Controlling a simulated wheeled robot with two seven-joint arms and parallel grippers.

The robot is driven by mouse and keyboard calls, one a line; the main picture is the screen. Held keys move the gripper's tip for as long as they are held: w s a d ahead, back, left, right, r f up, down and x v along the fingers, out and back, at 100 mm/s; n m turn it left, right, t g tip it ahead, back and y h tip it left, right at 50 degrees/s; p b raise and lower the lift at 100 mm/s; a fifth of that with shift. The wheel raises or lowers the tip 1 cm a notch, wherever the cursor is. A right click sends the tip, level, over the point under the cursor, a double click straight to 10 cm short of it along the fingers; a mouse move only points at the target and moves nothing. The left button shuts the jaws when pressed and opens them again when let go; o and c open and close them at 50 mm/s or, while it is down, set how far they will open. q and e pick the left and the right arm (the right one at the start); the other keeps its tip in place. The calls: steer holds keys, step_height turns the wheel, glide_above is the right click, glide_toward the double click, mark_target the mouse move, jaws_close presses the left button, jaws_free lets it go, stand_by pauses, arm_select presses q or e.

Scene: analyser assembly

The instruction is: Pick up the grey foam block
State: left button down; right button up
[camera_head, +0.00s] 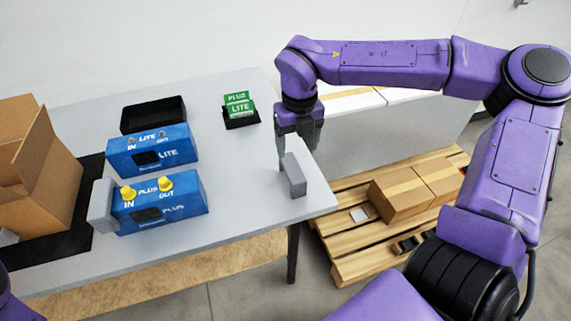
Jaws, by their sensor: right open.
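A grey foam block (293,178) stands on the light grey table near its right edge. My right gripper (296,157) points down over the block's upper end, its jaws open. One finger shows on the left and the other on the right. I cannot tell whether the fingers touch the block. Another grey block (101,207) stands against the left end of the blue PLUS analyser (160,203). My left gripper is out of view.
A blue LITE analyser (150,150), a black tray (153,115) and green cards (240,105) in a black holder are on the table (245,165). An open cardboard box (45,170) stands at left. A wooden pallet (345,260) with cartons (405,195) lies right of the table.

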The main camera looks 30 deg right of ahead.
mark_target(293, 167)
steer(key=f, duration=0.5)
steer(key=a+f, duration=0.1)
steer(key=f, duration=0.2)
steer(key=shift+w+f+p, duration=0.1)
steer(key=shift+w+p, duration=0.2)
steer(key=shift+p, duration=0.05)
steer(key=shift+s+d+f, duration=0.1)
steer(key=shift+d+f, duration=0.1)
steer(key=shift+f, duration=0.05)
steer(key=c, duration=1)
